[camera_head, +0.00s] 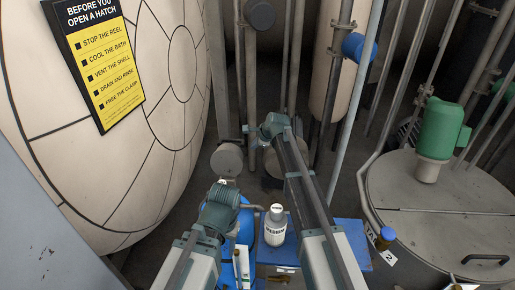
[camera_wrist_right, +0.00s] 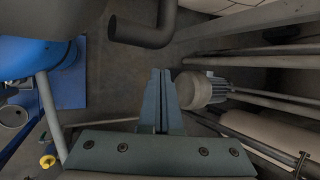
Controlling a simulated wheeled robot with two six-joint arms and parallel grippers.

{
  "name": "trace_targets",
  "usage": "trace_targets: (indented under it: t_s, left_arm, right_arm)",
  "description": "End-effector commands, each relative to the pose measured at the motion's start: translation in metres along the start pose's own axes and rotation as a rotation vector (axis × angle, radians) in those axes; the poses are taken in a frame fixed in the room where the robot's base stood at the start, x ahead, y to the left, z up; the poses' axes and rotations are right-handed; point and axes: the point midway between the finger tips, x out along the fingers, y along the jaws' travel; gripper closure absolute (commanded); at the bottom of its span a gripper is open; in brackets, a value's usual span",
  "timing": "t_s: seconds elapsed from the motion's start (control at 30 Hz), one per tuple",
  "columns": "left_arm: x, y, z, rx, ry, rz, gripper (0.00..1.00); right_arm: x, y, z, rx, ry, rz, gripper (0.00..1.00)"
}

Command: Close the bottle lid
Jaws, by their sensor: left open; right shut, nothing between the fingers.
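My right gripper (camera_head: 250,131) is stretched far beyond the bottle, over the floor area. In the right wrist view its fingers (camera_wrist_right: 161,88) are together with nothing between them. The bottle is not clear in that view.
A blue platform (camera_head: 352,238) lies under the bottle. A large cream vessel (camera_head: 90,150) with a yellow sign (camera_head: 104,70) fills the left. Pipes (camera_head: 290,60) stand behind.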

Motion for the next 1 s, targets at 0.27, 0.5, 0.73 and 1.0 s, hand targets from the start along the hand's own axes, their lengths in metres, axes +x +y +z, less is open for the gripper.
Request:
trace_targets:
  t_s: [0.27,0.5,0.73,1.0]
  left_arm:
    - [-0.028,-0.003,0.002,0.001,-0.001,0.0,0.5]
    - [-0.031,-0.003,0.002,0.001,-0.001,0.0,0.5]
    - [-0.031,-0.003,0.002,0.001,-0.001,0.0,0.5]
    - [-0.032,-0.003,0.002,0.002,-0.001,0.0,0.5]
  right_arm:
    - [-0.022,-0.001,0.026,-0.001,0.0,0.001,1.0]
    - [-0.025,0.0,0.032,0.0,0.001,0.0,1.0]
    - [-0.025,0.0,0.031,0.0,0.0,0.0,1.0]
    - [-0.033,0.003,0.035,-0.02,0.0,-0.048,1.0]
